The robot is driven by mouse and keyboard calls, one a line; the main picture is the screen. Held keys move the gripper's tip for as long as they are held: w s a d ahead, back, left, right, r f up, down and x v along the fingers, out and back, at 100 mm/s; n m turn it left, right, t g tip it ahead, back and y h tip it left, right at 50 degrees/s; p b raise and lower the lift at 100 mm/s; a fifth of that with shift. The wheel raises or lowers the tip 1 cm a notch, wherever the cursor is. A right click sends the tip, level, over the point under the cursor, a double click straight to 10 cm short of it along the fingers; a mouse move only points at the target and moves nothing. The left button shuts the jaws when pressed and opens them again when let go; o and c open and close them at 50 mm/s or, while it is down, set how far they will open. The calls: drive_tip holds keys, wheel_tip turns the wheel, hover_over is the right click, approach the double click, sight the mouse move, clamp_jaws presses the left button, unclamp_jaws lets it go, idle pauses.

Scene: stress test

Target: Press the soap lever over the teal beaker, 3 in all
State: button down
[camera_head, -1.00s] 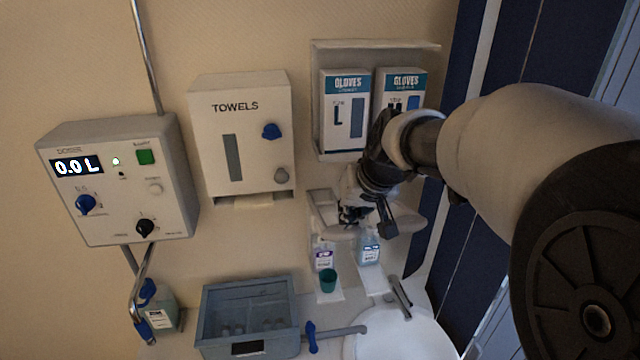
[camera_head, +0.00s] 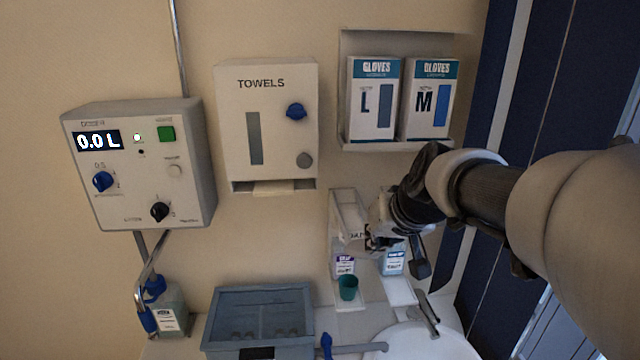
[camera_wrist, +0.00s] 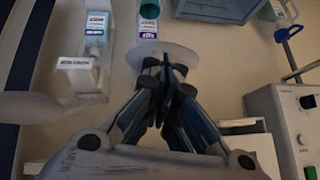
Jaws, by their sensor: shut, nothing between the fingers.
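A teal beaker (camera_head: 348,288) stands on a small white ledge, below a wall dispenser (camera_head: 347,215) whose bottle has a purple-marked soap label (camera_head: 344,264). The beaker also shows at the top of the wrist view (camera_wrist: 150,8), beside the soap label (camera_wrist: 148,27). My gripper (camera_head: 374,240) is in front of the dispensers, above and slightly right of the beaker. In the wrist view my gripper's fingers (camera_wrist: 172,75) are together and empty, in front of a pale rounded plate (camera_wrist: 160,56), seemingly the soap lever. I cannot tell whether they touch it.
A second dispenser with a blue-labelled bottle (camera_head: 392,262) stands close on the right. A tap (camera_head: 428,312) and white basin (camera_head: 425,345) lie below. A grey-blue tub (camera_head: 260,318), towel box (camera_head: 267,130), glove boxes (camera_head: 402,100) and dosing panel (camera_head: 140,165) surround the spot.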

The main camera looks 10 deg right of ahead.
drive_tip(key=w+r+p+v, duration=0.1)
drive_tip(key=p+v, duration=0.2)
drive_tip(key=v, duration=1)
drive_tip(key=shift+w+d+f, duration=0.1)
idle(0.4)
drive_tip(key=s+a+f+g+b, duration=0.1)
drive_tip(key=s+f+b, duration=0.6)
drive_tip(key=s+f, duration=0.3)
drive_tip(key=s+a+f+n+g+h+b, duration=0.1)
drive_tip(key=s+f+b, duration=0.6)
drive_tip(key=f, duration=1.1)
drive_tip(key=s, duration=0.4)
drive_tip(key=shift+s+f+g+h, duration=0.25)
drive_tip(key=shift+g+h, duration=0.05)
drive_tip(key=shift+g, duration=0.1)
